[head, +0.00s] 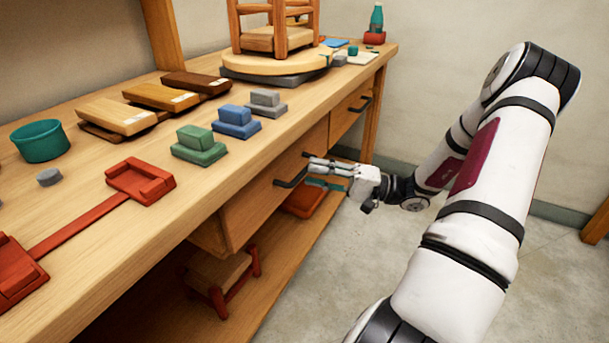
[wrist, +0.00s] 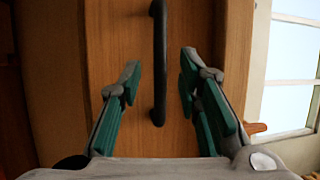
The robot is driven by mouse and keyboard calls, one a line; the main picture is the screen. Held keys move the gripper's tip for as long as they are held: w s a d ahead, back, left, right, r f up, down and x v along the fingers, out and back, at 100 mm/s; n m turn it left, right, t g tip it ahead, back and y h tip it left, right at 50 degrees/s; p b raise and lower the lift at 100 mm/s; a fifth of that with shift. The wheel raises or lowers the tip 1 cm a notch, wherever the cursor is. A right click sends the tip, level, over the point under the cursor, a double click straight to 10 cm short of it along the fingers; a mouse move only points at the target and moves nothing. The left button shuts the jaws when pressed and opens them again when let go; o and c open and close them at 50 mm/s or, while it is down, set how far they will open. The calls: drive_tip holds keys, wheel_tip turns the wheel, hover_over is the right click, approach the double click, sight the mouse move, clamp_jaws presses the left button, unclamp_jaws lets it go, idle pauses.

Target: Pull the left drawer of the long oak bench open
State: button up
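The long oak bench (head: 95,250) runs from the lower left to the back right in the head view. Its left drawer (head: 250,212) has a dark bar handle (head: 290,181). My gripper (head: 312,172) is at this handle, in front of the drawer. In the wrist view, the black handle (wrist: 159,65) stands between the two green-padded fingers of my gripper (wrist: 160,72), with a gap on each side. The fingers are open and hold nothing. The drawer front (wrist: 205,25) fills the middle behind them. I cannot tell whether the drawer is fully closed.
The right drawer (head: 350,108) has its own dark handle (head: 361,104). The bench top carries a red clamp-like tool (head: 140,181), green, blue and grey blocks, wooden boards and a teal bowl (head: 40,142). A red tray (head: 303,203) lies below. The floor (head: 330,270) beside the bench is clear.

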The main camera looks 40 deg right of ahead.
sight(305, 169)
drive_tip(key=shift+b+x, duration=0.3)
drive_tip(key=shift+x, duration=1.4)
clamp_jaws()
